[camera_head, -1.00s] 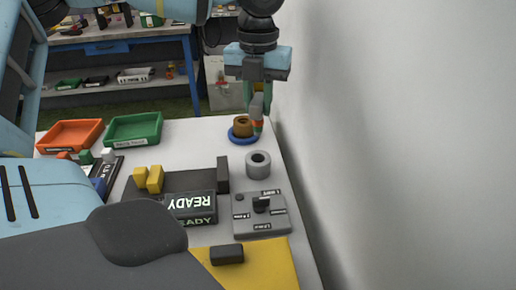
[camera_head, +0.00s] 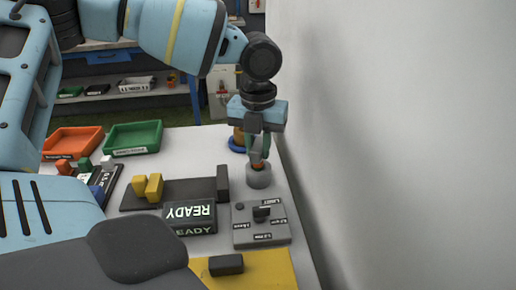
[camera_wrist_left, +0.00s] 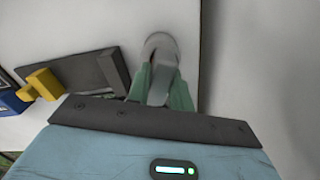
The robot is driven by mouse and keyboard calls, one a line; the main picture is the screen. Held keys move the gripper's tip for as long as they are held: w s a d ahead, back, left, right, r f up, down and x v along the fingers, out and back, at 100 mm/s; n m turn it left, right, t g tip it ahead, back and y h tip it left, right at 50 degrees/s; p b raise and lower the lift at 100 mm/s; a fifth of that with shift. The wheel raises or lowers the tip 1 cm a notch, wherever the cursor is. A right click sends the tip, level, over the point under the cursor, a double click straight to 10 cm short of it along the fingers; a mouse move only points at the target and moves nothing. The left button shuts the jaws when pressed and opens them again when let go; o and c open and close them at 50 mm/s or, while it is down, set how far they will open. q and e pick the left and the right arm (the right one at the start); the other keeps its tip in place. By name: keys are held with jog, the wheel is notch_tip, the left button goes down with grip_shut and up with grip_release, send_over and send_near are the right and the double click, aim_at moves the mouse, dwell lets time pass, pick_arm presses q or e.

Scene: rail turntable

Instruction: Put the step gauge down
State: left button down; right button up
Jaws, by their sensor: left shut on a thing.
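My left gripper (camera_head: 259,150) points down with its green fingers shut on the step gauge (camera_head: 257,158), a slim grey piece with an orange part low down. The gauge is over the grey ring-shaped holder (camera_head: 259,178), its lower end at the opening. I cannot tell whether it is inside or just above. In the left wrist view the gauge (camera_wrist_left: 161,84) sits between the fingers (camera_wrist_left: 162,98), in front of the holder (camera_wrist_left: 160,43), and hides part of it. My right gripper is not in view.
A grey panel with a knob (camera_head: 240,235) and a READY display (camera_head: 190,219) stand in front. A dark fixture with yellow blocks (camera_head: 148,188) is left. Behind are a blue-based brown ring (camera_head: 237,140) and green (camera_head: 133,137) and orange (camera_head: 72,142) trays. A wall (camera_head: 400,120) closes the right.

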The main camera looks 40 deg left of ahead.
pick_arm(q)
jog(key=shift+f, duration=0.6)
jog(key=shift+f, duration=0.1)
jog(key=c, duration=1.3)
grip_release()
jog(key=shift+o, duration=0.2)
notch_tip(320, 180, up, 12)
jog(key=shift+p, duration=0.45)
